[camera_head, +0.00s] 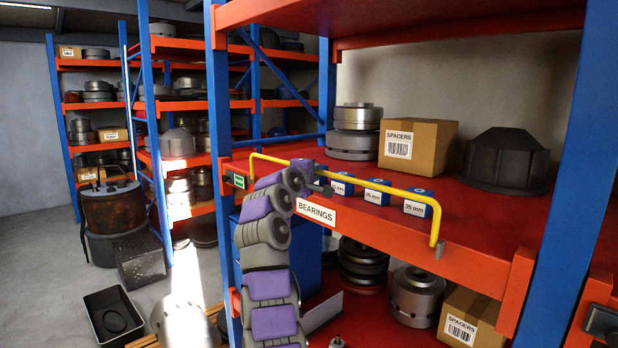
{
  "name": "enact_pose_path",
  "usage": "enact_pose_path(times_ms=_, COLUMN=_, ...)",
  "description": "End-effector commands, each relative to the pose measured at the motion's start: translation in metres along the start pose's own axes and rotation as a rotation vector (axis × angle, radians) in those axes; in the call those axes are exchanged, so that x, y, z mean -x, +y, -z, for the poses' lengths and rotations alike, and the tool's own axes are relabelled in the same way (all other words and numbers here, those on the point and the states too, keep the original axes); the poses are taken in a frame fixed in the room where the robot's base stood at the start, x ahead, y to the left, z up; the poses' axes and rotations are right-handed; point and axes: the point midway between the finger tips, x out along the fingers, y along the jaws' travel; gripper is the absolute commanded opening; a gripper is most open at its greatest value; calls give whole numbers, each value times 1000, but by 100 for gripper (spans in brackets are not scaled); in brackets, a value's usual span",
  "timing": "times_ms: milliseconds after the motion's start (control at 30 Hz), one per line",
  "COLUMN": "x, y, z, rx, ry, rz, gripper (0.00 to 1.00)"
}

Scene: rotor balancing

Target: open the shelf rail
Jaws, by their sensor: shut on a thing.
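The yellow shelf rail (395,191) runs across the front of the red shelf, above the BEARINGS label (316,212). Its right end bends down to a bracket on the shelf edge. Its left end is at a small bracket with a green mark (236,181) by the blue post. My arm rises from below in front of the shelf. My gripper (322,187) is shut on the rail, left of its middle. The fingers are small and dark here, and their exact hold is partly hidden by the wrist.
Behind the rail stand small blue boxes with millimetre labels (377,193), stacked metal discs (355,130), a SPACERS carton (418,146) and a black housing (506,160). A blue upright (574,170) bounds the right. Open floor (40,250) lies left, with a black tray (112,315).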

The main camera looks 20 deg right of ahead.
Motion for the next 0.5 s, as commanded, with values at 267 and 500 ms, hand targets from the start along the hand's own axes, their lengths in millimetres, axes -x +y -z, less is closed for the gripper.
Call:
enact_pose_path(times_ms=267, x=-4, y=-12, z=-4, rx=12, ry=-19, rz=16, gripper=0)
enact_pose_path(times_ms=500, x=-4, y=-13, z=-2, rx=13, ry=-17, rz=18, gripper=0)
